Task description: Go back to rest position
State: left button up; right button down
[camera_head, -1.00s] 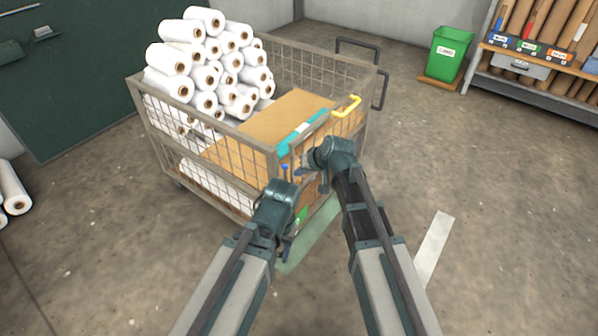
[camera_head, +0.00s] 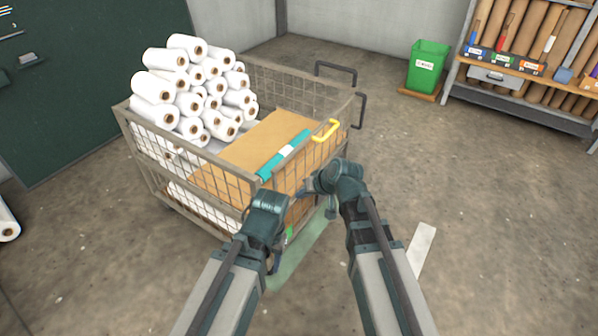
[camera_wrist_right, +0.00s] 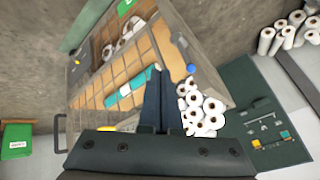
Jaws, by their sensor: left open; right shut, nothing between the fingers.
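My left gripper (camera_head: 274,262) hangs open in front of the cart's near corner in the head view; its fingers are small and partly hidden. My right gripper (camera_head: 304,192) is to the right and higher, in front of the cart's near side. In the right wrist view its dark fingers (camera_wrist_right: 158,102) are shut with nothing between them. Both arms are bent and reach forward from the bottom of the head view. Neither gripper visibly holds anything.
A wire-mesh cart (camera_head: 330,152) stands close ahead, holding white rolls (camera_head: 190,95), cardboard (camera_head: 235,160) and a teal strip (camera_head: 283,155). A green bin (camera_head: 428,67) and a shelf (camera_head: 520,105) stand at the back right.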

jog(key=s+d+r+n+g+h+p, duration=0.1)
jog(key=s+r+g+h+p, duration=0.2)
jog(key=s+r+p, duration=0.4)
jog(key=s+r+n+g+h+p, duration=0.1)
jog(key=s+r+g+h+p, duration=0.1)
jog(key=s+r+p, duration=0.5)
jog(key=s+h+p, duration=0.1)
jog(key=s+p, duration=0.4)
jog(key=shift+d+r+g, duration=0.3)
jog(key=shift+d+g, duration=0.1)
jog(key=shift+s, duration=0.1)
